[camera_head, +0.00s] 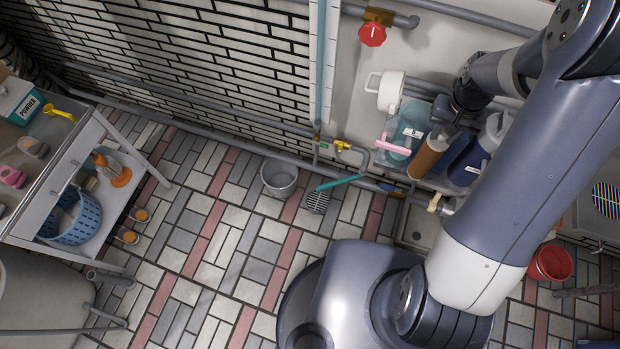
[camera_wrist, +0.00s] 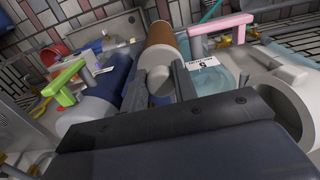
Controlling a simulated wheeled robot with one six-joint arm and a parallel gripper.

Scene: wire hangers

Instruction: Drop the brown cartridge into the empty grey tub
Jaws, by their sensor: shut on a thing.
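The brown cartridge (camera_head: 426,157) stands among the containers on the sink ledge at the right in the head view. In the wrist view the brown cartridge (camera_wrist: 160,37) shows its brown body, and its pale end sits between the two fingers. My gripper (camera_wrist: 160,85) is shut on that end; in the head view my gripper (camera_head: 448,127) is partly hidden by my wrist. The empty grey tub (camera_head: 279,179) stands on the tiled floor near the wall, left of the ledge and well apart from the cartridge.
A clear blue bottle with a pink handle (camera_head: 394,147) and a dark blue container (camera_head: 468,163) crowd the cartridge on either side. A white mug-like container (camera_head: 385,91) stands behind. A yellow-handled pipe valve (camera_head: 343,145) is near the wall.

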